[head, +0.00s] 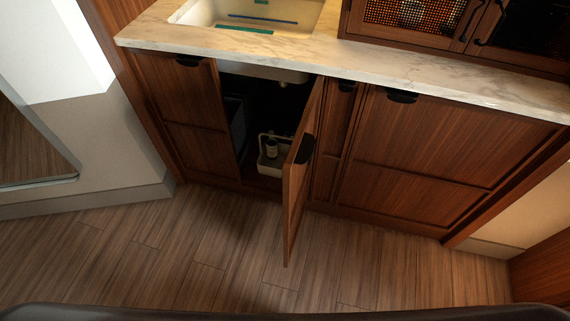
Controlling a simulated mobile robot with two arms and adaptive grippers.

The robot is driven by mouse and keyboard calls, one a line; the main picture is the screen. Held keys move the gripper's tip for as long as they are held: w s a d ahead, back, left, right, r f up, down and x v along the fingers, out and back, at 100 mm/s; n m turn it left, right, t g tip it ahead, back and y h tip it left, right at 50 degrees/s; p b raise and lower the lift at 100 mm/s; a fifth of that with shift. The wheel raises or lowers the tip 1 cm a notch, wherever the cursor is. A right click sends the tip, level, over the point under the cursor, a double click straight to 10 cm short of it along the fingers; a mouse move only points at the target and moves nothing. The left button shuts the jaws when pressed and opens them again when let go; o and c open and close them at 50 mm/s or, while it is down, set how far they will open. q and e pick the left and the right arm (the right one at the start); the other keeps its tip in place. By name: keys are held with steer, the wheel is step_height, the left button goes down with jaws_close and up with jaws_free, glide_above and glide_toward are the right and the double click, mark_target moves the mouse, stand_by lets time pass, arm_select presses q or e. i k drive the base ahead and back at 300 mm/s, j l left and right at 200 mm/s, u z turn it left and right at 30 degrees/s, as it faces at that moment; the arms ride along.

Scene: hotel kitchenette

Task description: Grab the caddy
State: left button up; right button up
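A light-coloured caddy (266,163) with a raised handle stands on the floor of the open cabinet under the sink. A small bottle (271,148) stands in it. The swung-out cabinet door (301,180) hides the caddy's right side. Neither of my grippers is in the head view.
A marble counter (400,65) with a sink (250,14) runs above. Closed doors (420,150) flank the opening. The floor in front is clear.

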mark_target(283, 152)
steer(key=z, duration=0.3)
steer(key=i+j+z, duration=0.1)
steer(key=j+z, duration=0.3)
steer(key=j, duration=0.5)
steer(key=j+z, duration=0.35)
steer(key=j, duration=0.55)
